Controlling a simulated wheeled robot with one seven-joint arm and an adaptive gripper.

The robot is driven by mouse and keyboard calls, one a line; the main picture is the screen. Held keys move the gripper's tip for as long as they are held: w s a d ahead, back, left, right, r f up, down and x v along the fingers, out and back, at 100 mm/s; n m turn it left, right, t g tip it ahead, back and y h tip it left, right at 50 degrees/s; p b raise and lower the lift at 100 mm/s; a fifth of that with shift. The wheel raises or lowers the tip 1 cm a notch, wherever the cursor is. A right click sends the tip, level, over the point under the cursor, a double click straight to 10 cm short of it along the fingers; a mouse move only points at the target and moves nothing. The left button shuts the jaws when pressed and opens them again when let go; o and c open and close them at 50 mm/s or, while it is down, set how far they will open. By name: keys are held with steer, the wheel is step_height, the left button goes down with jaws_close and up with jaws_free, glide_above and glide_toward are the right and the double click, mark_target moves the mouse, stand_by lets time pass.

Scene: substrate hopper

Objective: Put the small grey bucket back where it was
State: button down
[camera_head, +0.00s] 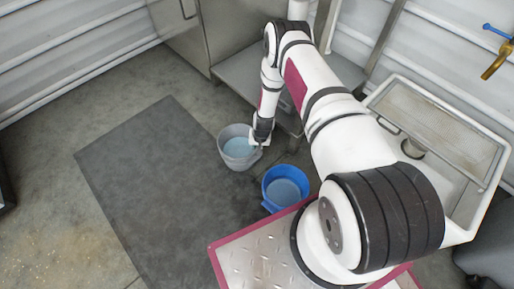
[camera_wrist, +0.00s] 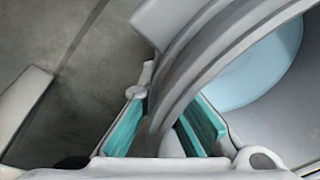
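The small grey bucket (camera_head: 233,133) stands beside the blue bucket, with light blue contents inside. In the wrist view its thick ridged grey rim (camera_wrist: 215,60) runs diagonally, with the light blue contents (camera_wrist: 255,70) to the right. My gripper (camera_head: 262,139) is at the bucket's right side in the head view. In the wrist view my gripper (camera_wrist: 168,125) has its teal pads on either side of the bucket wall, one outside and one inside. The pads look spread, with gaps beside the wall. Contact at the tips is hard to make out.
A blue bucket (camera_head: 285,184) stands close to the right, near my base. A dark mat (camera_head: 150,180) lies on the concrete floor at left. A metal structure (camera_head: 232,75) stands behind, and a white sink (camera_head: 466,205) is at right. The floor left of the mat is clear.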

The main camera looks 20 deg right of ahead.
steer(key=c, duration=1.8)
jaws_free()
step_height(320, 180, up, 12)
steer(key=s+p, duration=0.2)
steer(key=p, duration=0.3)
steer(key=shift+d, duration=0.2)
